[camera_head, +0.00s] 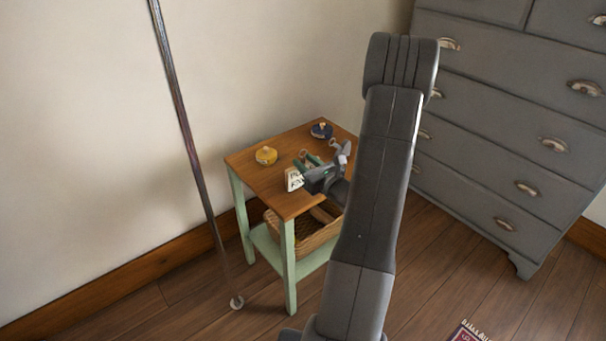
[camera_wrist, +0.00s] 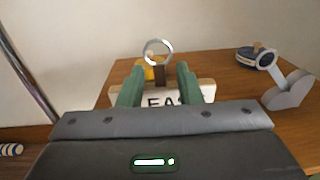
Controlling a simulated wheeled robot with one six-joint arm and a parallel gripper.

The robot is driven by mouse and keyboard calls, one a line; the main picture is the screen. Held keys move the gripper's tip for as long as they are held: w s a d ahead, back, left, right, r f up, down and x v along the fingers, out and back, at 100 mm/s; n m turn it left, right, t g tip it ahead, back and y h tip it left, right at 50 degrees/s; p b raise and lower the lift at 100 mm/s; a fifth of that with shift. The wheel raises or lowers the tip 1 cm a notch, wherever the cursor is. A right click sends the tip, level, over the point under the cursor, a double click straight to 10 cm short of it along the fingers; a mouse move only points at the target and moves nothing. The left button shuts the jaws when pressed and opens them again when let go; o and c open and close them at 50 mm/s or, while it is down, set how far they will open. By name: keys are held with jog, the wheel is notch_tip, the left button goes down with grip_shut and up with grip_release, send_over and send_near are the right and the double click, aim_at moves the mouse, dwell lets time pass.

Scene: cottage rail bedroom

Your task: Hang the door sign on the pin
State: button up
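The door sign (camera_wrist: 205,92) is a white board with dark lettering, with a brown strap (camera_wrist: 159,76) and a metal ring (camera_wrist: 158,50) at its top. In the head view the sign (camera_head: 293,180) is at the table's front edge, partly behind my gripper (camera_head: 308,162). In the wrist view my gripper (camera_wrist: 158,85) has its two green fingers apart, one on each side of the strap, with gaps visible. The fingers and gripper body hide much of the sign. I cannot make out the pin in either view.
The small wooden-topped table (camera_head: 252,164) also holds a yellow round item (camera_head: 266,155), a blue round item (camera_head: 321,130) and a grey ringed piece (camera_wrist: 290,90). A basket (camera_head: 313,240) sits below. A metal pole (camera_head: 184,120) stands left; a grey dresser (camera_head: 500,125) stands right.

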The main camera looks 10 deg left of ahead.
grip_shut()
